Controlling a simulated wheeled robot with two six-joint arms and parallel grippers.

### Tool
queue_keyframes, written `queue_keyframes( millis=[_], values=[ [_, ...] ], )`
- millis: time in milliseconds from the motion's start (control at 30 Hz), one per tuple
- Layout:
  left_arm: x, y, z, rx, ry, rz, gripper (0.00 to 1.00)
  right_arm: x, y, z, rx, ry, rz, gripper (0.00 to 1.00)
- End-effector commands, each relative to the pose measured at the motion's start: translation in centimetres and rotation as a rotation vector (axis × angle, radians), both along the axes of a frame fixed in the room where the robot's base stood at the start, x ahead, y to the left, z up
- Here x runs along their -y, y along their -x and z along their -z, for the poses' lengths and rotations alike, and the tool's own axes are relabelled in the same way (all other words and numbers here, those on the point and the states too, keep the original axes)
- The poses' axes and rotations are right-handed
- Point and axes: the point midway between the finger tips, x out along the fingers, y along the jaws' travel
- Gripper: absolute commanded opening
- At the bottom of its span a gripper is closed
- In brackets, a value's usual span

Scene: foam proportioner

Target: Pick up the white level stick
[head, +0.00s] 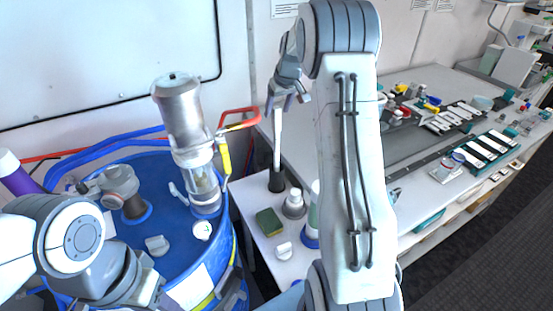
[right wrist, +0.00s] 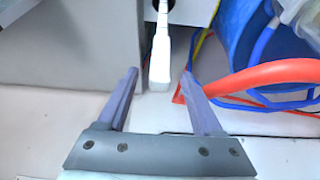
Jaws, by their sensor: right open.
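The white level stick (head: 277,140) stands upright in a dark round holder (head: 277,181) on the white side table. My right gripper (head: 287,98) is at the top of the stick, pointing down, with its jaws open. In the right wrist view, the stick (right wrist: 161,50) comes in from the top, and its squared end lies between the two spread fingers (right wrist: 159,76), with gaps on both sides. It does not look gripped. My left gripper (head: 150,290) is low at the left, by the blue drum; its fingers are partly hidden.
A blue drum (head: 165,205) carries a clear and metal cylinder (head: 183,115) and hoses. A green sponge (head: 269,222) and a small white-capped jar (head: 294,204) stand near the holder. A red hose (right wrist: 265,72) runs near my right fingers. A cluttered bench (head: 415,170) lies at right.

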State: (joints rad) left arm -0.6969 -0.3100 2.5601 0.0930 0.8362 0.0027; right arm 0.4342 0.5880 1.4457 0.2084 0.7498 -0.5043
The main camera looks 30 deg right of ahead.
Motion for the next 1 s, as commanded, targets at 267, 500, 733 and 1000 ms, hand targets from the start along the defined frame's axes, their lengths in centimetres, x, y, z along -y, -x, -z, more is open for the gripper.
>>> queue_keyframes(
  millis=[267,500,733,1000],
  values=[
    [0.0,0.0,-2.7,0.0,0.0,0.004,0.5,0.0,-1.7,3.4,-0.004,-0.002,0.0,0.68],
    [0.0,0.0,-2.6,0.0,0.0,0.005,0.5,0.1,-2.0,4.0,-0.001,0.0,0.001,0.68],
    [0.0,0.0,-2.6,0.0,0.0,0.005,0.5,0.1,-1.9,4.0,-0.001,0.0,0.0,0.06],
    [0.0,0.0,-2.6,0.0,0.0,0.004,0.5,0.1,-1.9,4.0,-0.001,0.0,0.0,0.0]
  ],
)
